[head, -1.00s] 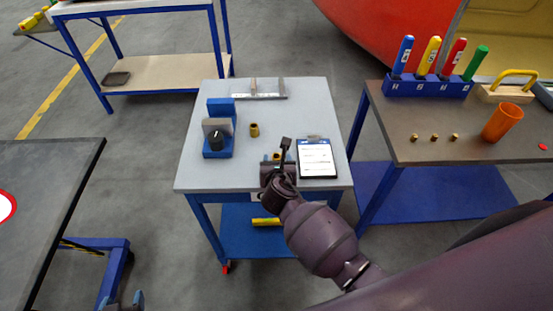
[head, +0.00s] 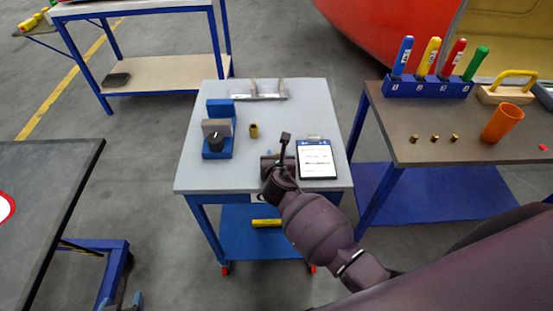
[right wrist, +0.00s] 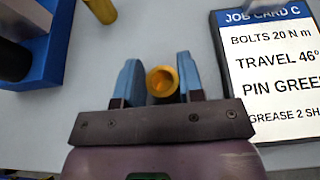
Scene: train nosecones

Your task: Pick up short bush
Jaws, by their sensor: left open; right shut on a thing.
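The short bush (right wrist: 162,82), a small brass ring-like piece, sits between the blue fingers of my right gripper (right wrist: 160,80) in the right wrist view. The gripper is shut on it, low over the grey table. In the head view my right gripper (head: 279,160) is at the table's front, left of the job card, and hides the bush. A second brass bush (head: 254,131) stands farther back; it also shows at the top of the right wrist view (right wrist: 101,10). Only the tips of my open left gripper (head: 135,300) show at the bottom edge.
The job card clipboard (head: 317,160) lies close right of my right gripper. A blue fixture (head: 217,146) with a black knob stands to the left. A metal holder (head: 259,96) is at the back of the grey table (head: 300,108). The right table holds an orange cup (head: 502,123).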

